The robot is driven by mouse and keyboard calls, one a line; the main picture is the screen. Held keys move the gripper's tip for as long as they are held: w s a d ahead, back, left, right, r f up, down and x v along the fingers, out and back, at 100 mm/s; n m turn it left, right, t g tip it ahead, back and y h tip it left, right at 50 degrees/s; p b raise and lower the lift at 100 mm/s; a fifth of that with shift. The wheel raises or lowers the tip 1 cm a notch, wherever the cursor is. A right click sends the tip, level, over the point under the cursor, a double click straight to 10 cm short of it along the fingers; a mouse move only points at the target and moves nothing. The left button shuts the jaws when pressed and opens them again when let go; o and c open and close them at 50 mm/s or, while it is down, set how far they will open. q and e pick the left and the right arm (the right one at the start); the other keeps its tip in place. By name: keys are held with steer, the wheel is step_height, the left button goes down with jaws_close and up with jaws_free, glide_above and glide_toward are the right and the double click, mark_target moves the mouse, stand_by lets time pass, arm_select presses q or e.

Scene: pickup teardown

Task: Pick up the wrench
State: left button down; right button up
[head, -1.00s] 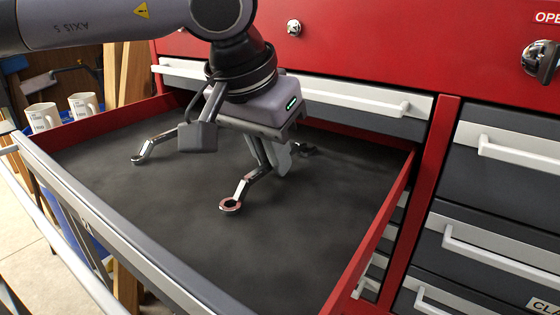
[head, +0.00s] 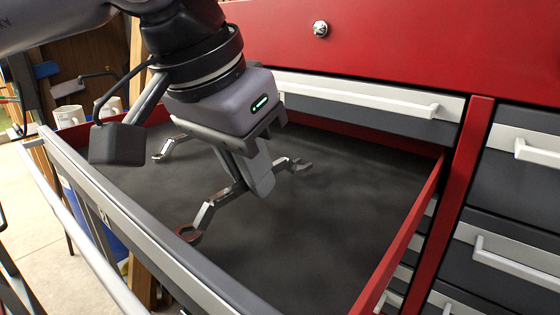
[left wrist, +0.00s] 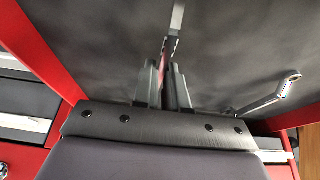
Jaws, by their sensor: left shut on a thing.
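The wrench (head: 205,213) is dark grey metal, with a ring end towards the drawer's front and another end at its right. My left gripper (head: 250,178) points down over the open drawer and is shut on the wrench's middle, which the fingers partly hide. In the left wrist view the wrench (left wrist: 174,30) runs up from between the fingers (left wrist: 167,88). I cannot tell for sure how far it is above the drawer floor. A second wrench-like tool (head: 168,150) lies apart at the drawer's left; it also shows in the left wrist view (left wrist: 275,95). My right gripper is not in view.
The open drawer has a dark floor (head: 330,225) and red side walls (head: 400,250). The red cabinet (head: 400,40) stands behind, with closed drawers and white handles (head: 380,106). White mugs (head: 70,115) stand outside at the left. The drawer's right half is clear.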

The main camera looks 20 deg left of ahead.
arm_select(q)
step_height(320, 180, up, 14)
steer(key=p, duration=0.2)
steer(key=shift+a+f, duration=0.1)
stand_by(0.6)
